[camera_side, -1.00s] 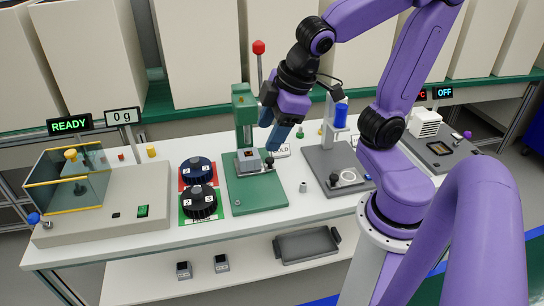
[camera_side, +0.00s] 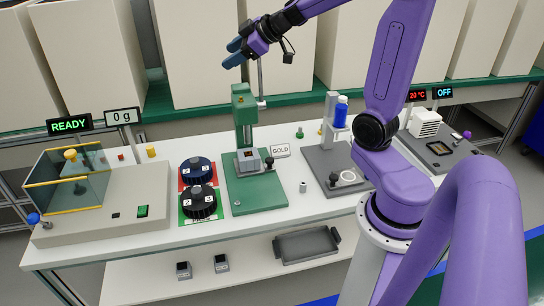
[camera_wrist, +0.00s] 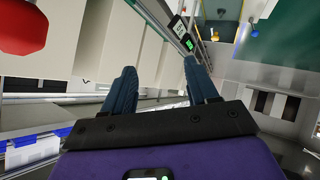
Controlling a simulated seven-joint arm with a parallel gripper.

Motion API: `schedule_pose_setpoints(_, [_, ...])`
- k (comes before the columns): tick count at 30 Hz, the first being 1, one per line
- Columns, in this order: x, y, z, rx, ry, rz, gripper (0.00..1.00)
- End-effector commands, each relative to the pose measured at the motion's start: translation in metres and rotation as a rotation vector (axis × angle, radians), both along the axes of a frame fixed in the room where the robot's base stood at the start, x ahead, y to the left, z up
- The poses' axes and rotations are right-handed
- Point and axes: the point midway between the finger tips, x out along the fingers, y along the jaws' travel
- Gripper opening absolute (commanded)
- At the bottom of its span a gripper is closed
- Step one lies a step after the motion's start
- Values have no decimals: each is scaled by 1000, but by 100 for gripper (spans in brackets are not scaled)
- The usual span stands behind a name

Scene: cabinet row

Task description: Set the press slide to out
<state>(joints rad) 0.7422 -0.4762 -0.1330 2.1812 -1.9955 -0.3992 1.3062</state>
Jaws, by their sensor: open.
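The green press (camera_side: 243,115) stands on its green base plate (camera_side: 257,192) in the middle of the bench. A grey block with a dark top opening (camera_side: 246,160) sits at the foot of its column, with a small black knob (camera_side: 269,162) at its right side. I take this to be the slide; whether it is in or out I cannot tell. My gripper (camera_side: 233,52) is open and empty, high above the press and clear of it. Its fingers also show apart in the wrist view (camera_wrist: 160,68). The press lever's red ball (camera_wrist: 22,25) shows in the wrist view; in the side view my gripper hides it.
A GOLD card (camera_side: 281,150) stands right of the press. A grey stand with a blue bottle (camera_side: 341,112) is to the right. A small grey cylinder (camera_side: 303,187) stands between.

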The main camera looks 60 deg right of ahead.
Motion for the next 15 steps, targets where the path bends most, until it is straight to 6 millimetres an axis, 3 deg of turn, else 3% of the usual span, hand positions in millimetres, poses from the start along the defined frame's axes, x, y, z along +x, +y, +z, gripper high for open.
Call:
schedule_pose_setpoints(1, [-7,-16,-9,6,53,-8,58])
schedule_pose_setpoints(6, [-37,-52,-36,36,233,-28,58])
schedule_pose_setpoints(15, [-85,-91,-64,83,463,-91,58])
